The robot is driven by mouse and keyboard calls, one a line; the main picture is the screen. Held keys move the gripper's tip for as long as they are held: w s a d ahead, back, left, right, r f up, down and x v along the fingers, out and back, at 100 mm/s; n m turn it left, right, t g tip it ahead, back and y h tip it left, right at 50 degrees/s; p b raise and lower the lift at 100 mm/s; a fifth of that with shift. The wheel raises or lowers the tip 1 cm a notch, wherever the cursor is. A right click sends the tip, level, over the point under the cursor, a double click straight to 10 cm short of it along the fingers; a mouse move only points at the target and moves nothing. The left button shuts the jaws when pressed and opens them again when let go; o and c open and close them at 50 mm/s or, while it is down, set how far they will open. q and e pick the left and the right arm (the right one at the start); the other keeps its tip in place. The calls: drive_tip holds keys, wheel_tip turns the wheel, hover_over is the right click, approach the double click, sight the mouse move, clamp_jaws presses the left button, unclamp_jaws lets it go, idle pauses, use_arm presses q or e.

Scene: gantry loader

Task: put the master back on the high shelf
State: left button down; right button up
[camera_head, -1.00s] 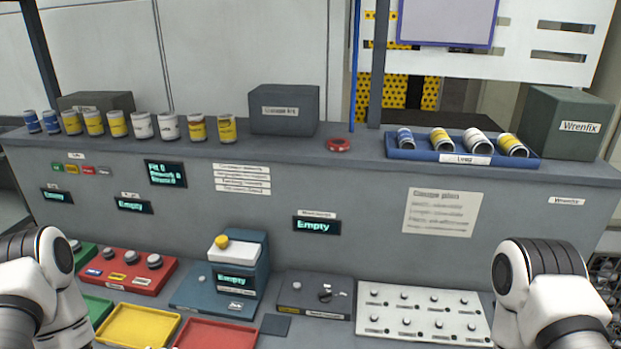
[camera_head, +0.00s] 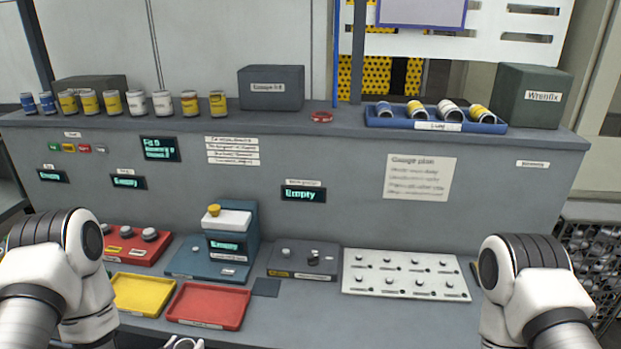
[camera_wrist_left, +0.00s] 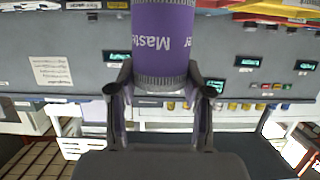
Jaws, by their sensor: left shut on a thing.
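The master is a purple cylinder (camera_wrist_left: 163,25) with ribbed grey bands and the printed word "Master". It shows at the top of the left wrist view, where the picture is upside down. My left gripper (camera_wrist_left: 160,82) is shut on it, one finger on each side. In the head view only a small white part of that gripper (camera_head: 185,343) shows at the bottom edge, and the master is out of sight. The high shelf (camera_head: 280,126) is the long grey ledge across the back, above and beyond the gripper. My right gripper is out of view.
The shelf bears several small cans (camera_head: 163,103), a grey box (camera_head: 271,88), a red ring (camera_head: 321,117), a blue tray of cans (camera_head: 436,124) and the Wrenfix box (camera_head: 533,97). Below are a blue-grey device (camera_head: 230,243), a white panel (camera_head: 405,275) and coloured trays (camera_head: 208,306).

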use_arm(q)
drive_tip(key=d+f+y+b, duration=0.1)
drive_tip(key=d+f+b, duration=0.4)
drive_tip(key=d, duration=0.3)
drive_tip(key=shift+w+d+f+n+b, duration=0.15)
drive_tip(key=shift+d+n+b, duration=0.2)
drive_tip(key=shift+n+b, duration=0.1)
